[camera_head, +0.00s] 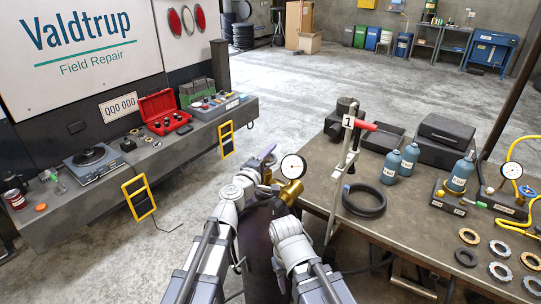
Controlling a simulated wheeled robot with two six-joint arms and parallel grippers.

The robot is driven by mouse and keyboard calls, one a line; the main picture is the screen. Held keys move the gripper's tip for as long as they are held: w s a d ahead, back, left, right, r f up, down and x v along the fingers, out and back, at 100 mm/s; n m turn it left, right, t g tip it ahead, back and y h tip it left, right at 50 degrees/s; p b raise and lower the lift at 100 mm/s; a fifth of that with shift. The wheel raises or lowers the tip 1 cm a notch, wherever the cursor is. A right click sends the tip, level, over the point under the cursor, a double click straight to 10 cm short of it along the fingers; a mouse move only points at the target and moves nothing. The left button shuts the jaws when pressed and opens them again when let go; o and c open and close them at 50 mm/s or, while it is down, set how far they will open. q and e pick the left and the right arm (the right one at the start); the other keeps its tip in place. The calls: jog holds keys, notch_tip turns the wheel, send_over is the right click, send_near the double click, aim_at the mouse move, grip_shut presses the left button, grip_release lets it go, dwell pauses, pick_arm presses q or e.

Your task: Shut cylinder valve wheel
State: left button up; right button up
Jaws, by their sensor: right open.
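A dark gas cylinder (257,254) stands upright in the gap left of the workbench, partly hidden by my arms. A brass valve fitting (290,190) and a round white pressure gauge (293,166) show at its top. The valve wheel cannot be made out clearly; a small purple piece (266,151) shows just above my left gripper. My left gripper (265,176) is at the cylinder's top, left of the gauge; its jaws are too small to read. My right gripper (277,207) is open, lower, close to the brass fitting and partly hidden by its own arm.
The workbench (400,215) on the right carries a black ring (364,200), blue bottles (391,167), a metal stand with a red handle (350,150) and several loose rings. A grey vehicle shelf (165,150) lies left. The floor between is clear.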

pick_arm(q)
grip_shut()
dwell(1.6)
jog(key=shift+o, duration=0.8)
grip_release()
jog(key=v, duration=0.7)
jog(key=shift+s+a, duration=0.25)
jog(key=shift+s, duration=0.1)
